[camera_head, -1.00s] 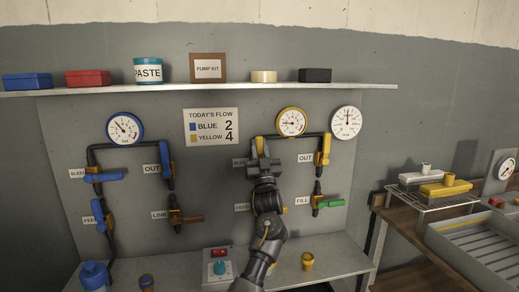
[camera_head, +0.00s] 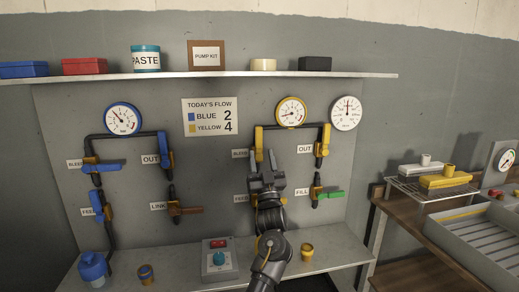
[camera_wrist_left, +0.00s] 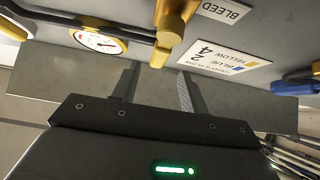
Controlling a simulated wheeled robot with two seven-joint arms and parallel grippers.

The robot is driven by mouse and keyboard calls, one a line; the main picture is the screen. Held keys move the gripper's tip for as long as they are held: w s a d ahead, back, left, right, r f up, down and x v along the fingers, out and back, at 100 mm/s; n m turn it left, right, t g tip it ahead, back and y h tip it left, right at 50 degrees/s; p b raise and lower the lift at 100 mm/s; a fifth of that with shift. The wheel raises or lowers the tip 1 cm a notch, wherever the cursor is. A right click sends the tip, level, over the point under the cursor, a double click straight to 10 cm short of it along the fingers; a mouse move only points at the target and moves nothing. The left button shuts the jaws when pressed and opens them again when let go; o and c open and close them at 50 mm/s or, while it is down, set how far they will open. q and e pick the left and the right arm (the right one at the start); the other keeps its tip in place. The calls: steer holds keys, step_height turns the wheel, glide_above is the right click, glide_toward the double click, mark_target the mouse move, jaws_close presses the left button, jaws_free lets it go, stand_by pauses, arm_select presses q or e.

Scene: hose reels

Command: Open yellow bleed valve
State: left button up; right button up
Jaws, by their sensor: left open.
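The yellow bleed valve (camera_head: 258,140) is on the wall panel, left of the yellow gauge. Its handle stands upright, in line with the pipe, and its lower part is close behind my gripper. In the left wrist view the yellow valve (camera_wrist_left: 174,30) shows at the top, beside its BLEED label (camera_wrist_left: 222,10). My left gripper (camera_head: 263,160) is open and empty, just below and right of the handle in the head view. In the left wrist view its two fingers (camera_wrist_left: 157,72) are apart, with the valve beyond the tips. My right gripper is out of view.
The yellow OUT valve (camera_head: 323,140) and green FILL handle (camera_head: 330,194) are to the right. The yellow gauge (camera_head: 291,112) is above. A shelf (camera_head: 220,75) runs across the top.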

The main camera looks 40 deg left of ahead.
arm_select(q)
steer(key=v, duration=0.3)
steer(key=shift+s, duration=0.1)
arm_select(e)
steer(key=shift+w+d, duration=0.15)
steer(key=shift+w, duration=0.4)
